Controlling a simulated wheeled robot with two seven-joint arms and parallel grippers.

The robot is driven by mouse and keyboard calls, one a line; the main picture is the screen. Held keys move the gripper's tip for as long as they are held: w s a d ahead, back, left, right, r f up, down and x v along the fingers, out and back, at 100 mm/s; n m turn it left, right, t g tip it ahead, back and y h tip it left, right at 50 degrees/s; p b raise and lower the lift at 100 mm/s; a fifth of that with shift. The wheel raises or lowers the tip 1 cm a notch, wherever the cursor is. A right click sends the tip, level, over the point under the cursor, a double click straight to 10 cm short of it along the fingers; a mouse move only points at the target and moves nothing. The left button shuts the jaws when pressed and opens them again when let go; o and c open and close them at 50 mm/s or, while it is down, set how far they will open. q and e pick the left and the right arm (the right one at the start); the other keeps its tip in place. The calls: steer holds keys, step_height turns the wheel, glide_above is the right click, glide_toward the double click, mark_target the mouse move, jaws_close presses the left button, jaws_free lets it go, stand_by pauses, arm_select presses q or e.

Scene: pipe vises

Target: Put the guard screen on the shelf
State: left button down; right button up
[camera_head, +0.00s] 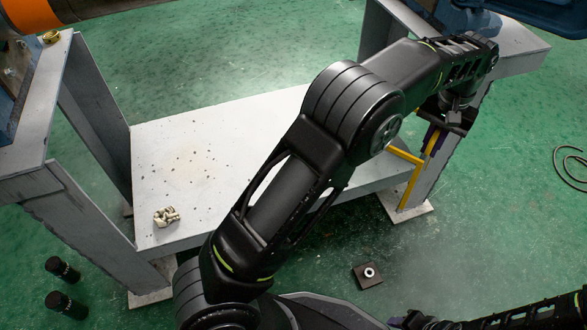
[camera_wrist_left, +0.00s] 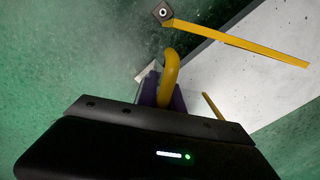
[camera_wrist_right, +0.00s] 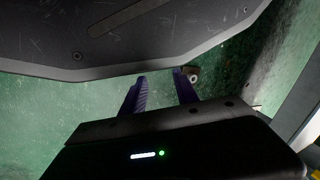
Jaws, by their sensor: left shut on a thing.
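The guard screen (camera_head: 409,186) shows as thin yellow bars at the right end of the shelf, in front of a grey leg. Its yellow bars also show in the left wrist view (camera_wrist_left: 240,43). My left gripper (camera_head: 432,140) is shut on a yellow bar, with its purple fingers (camera_wrist_left: 165,92) around it. The screen is partly hidden by my arm, and its mesh cannot be made out. The shelf (camera_head: 240,125) is a low grey board between the stand's legs, partly covered by my left arm. My right gripper (camera_wrist_right: 162,92) is open and empty over the green floor.
A small whitish lump (camera_head: 166,216) lies on the shelf's front left corner. A dark block with a metal ring (camera_head: 369,276) lies on the floor in front. A cable (camera_head: 570,165) lies at the right. Much of the shelf is bare.

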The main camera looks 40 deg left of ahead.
arm_select(q)
steer(key=shift+r, duration=0.1)
arm_select(e)
steer(key=shift+r, duration=0.1)
